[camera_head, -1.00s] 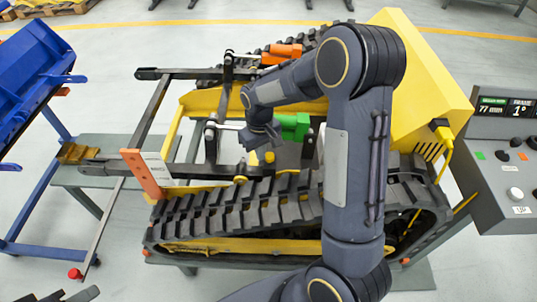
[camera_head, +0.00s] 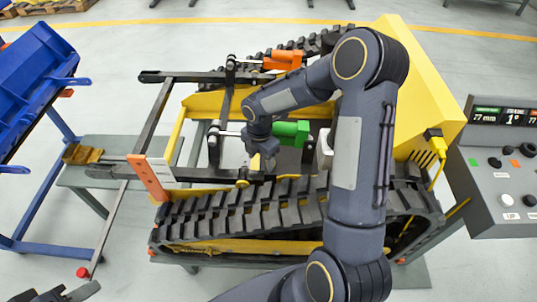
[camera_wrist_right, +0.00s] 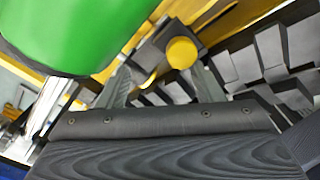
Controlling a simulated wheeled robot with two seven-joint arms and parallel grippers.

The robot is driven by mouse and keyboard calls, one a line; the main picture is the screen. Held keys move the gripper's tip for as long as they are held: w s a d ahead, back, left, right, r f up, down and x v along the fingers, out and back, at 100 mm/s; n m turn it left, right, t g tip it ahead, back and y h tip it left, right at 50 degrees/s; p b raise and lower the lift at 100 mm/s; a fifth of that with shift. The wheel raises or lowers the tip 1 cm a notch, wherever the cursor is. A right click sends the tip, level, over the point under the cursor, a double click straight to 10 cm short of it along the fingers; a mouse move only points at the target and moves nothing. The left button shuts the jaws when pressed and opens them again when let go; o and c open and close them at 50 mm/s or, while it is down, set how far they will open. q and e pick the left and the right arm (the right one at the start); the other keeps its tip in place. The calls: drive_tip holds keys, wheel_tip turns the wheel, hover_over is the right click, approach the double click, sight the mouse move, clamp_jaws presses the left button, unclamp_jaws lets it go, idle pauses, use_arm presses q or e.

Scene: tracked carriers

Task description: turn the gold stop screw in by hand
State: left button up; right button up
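The gold stop screw (camera_wrist_right: 183,53) shows in the right wrist view as a round yellow head beside a dark block. My right gripper (camera_wrist_right: 163,82) is open, with its two fingers apart and the screw head between and beyond them, closer to the right finger. I cannot tell whether a finger touches it. In the head view my right gripper (camera_head: 264,160) points down into the carrier frame and hides what is below it. A gold round cap (camera_head: 243,183) shows just in front of it. Dark parts, probably my left gripper (camera_head: 62,296), are cut off at the bottom left.
A green cylinder (camera_head: 291,131) is close beside the right gripper and fills the upper left of the wrist view. Black track (camera_head: 250,210) runs in front. An orange cylinder (camera_head: 283,57) lies behind. A control console (camera_head: 505,180) stands right, a blue bin (camera_head: 40,75) left.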

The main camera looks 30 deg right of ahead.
drive_tip(key=shift+w+d+r+n, duration=0.2)
drive_tip(key=shift+d+n, duration=0.45)
drive_tip(key=shift+n, duration=0.45)
drive_tip(key=shift+f, duration=0.1)
use_arm(q)
drive_tip(key=shift+s+d+r, duration=0.15)
drive_tip(key=shift+d+r, duration=0.1)
drive_tip(key=shift+r, duration=0.35)
use_arm(e)
drive_tip(key=shift+a, duration=0.15)
drive_tip(key=shift+s, duration=0.2)
use_arm(q)
drive_tip(key=shift+a, duration=0.1)
use_arm(e)
drive_tip(key=shift+s+d, duration=0.4)
drive_tip(key=shift+s, duration=0.25)
